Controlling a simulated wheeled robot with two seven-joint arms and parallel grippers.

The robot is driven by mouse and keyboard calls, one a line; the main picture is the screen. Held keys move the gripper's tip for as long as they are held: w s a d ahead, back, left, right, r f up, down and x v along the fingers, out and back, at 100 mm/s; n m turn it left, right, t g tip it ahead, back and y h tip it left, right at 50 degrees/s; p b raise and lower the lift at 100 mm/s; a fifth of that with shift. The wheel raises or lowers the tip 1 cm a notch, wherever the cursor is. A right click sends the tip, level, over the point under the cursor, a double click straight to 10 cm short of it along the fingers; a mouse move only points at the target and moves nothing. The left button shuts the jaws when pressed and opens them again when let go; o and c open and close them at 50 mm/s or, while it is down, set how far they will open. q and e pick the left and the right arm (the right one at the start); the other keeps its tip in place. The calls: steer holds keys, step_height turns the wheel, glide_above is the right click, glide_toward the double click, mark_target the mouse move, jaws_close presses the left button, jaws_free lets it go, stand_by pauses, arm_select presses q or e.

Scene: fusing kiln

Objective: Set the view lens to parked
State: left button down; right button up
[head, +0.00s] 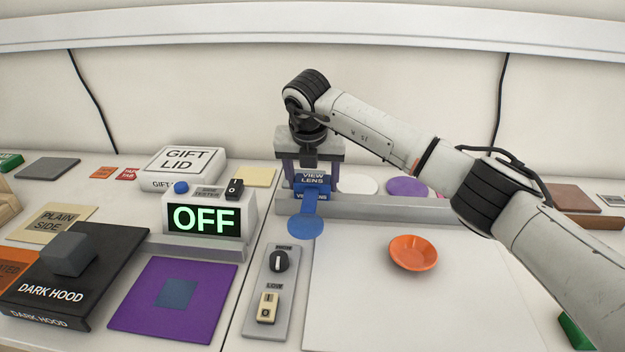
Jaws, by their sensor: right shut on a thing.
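The view lens (305,226) is a blue round disc on a blue arm, with a block labelled VIEW LENS (312,179) behind it. It hangs at the left end of the pale raised ledge, and the disc lies over the seam beside the white board. My right gripper (311,174) points down over the labelled block, with one finger on each side, shut on the view lens. The gripper body hides the back of the lens mount. My left gripper is not in the head view.
A tester reading OFF (204,218) stands to the left. An orange dish (413,253) rests on the white board (370,310), which is otherwise mostly clear.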

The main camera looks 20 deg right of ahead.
mark_target(311, 192)
steer(key=o, duration=1.5)
steer(key=shift+r, duration=0.1)
steer(key=b+v, duration=0.1)
steer(key=v, duration=0.9)
steer(key=shift+s+a+r, duration=0.1)
steer(key=shift+s, duration=0.05)
